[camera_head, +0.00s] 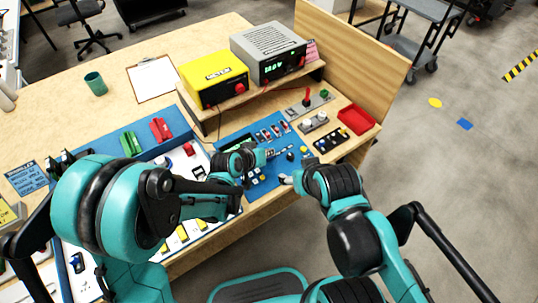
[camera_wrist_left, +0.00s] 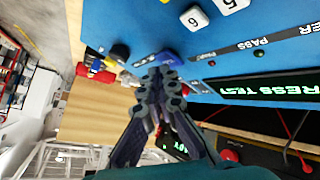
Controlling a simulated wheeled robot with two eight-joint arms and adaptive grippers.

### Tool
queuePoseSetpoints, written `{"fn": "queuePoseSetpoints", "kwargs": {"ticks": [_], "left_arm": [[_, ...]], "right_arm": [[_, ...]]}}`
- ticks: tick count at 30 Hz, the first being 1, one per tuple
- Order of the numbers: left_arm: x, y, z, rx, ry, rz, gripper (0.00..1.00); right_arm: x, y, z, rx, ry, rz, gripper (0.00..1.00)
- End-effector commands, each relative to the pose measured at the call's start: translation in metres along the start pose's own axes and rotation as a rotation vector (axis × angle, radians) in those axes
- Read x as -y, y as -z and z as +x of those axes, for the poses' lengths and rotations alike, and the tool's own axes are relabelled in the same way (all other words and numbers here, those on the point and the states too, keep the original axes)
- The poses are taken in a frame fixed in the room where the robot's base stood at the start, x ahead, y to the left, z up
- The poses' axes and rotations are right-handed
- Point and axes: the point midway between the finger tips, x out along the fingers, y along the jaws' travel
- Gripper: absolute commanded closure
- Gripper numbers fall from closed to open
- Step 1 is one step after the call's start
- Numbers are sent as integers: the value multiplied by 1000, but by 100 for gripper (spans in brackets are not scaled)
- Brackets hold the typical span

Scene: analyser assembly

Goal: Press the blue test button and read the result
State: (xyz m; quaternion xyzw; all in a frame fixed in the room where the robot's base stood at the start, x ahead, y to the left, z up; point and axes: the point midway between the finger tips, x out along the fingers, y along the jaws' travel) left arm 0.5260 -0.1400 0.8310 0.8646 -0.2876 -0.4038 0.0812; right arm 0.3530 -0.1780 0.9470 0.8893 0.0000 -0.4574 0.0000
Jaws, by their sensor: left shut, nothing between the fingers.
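The blue test button (camera_wrist_left: 170,57) sits on the blue analyser panel (camera_wrist_left: 140,20) in the left wrist view. My left gripper (camera_wrist_left: 160,78) is shut and empty, with its fingertips right at the button and covering part of it. I cannot tell whether they touch or press it. The panel's display (camera_wrist_left: 270,90) shows upside-down green letters, "RESS TEST", cut off at the edge. In the head view the left gripper (camera_head: 266,154) is over the blue panel (camera_head: 232,138). My right gripper (camera_head: 286,180) is at the bench's front edge; its finger opening is unclear.
A yellow meter (camera_head: 212,78) and a grey supply (camera_head: 268,52) stand on a shelf behind the panel. A red tray (camera_head: 356,119) and small switch blocks (camera_head: 308,104) lie to the right. A clipboard (camera_head: 153,78) and green cup (camera_head: 95,83) are at the back left.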

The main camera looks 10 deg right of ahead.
Motion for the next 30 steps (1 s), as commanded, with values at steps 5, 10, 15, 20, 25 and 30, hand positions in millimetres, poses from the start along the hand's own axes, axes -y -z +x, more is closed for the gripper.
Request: {"fn": "queuePoseSetpoints", "kwargs": {"ticks": [5, 10, 15, 20, 25, 30], "left_arm": [[1, -1, 2, 0, 0, 0, 100], [2, -2, 3, 0, 0, 0, 100], [3, -3, 4, 0, 0, 0, 100], [4, -4, 5, 0, 0, 0, 100], [4, -4, 5, 0, 0, 0, 100], [2, -2, 2, 0, 0, 0, 100]], "right_arm": [[0, -1, 2, 0, 0, 0, 41], [0, -3, 4, 0, 0, 0, 41], [0, -4, 5, 0, 0, 0, 41], [0, -4, 6, 0, 0, 0, 41], [0, -4, 6, 0, 0, 0, 41], [0, -3, 4, 0, 0, 0, 41]]}}
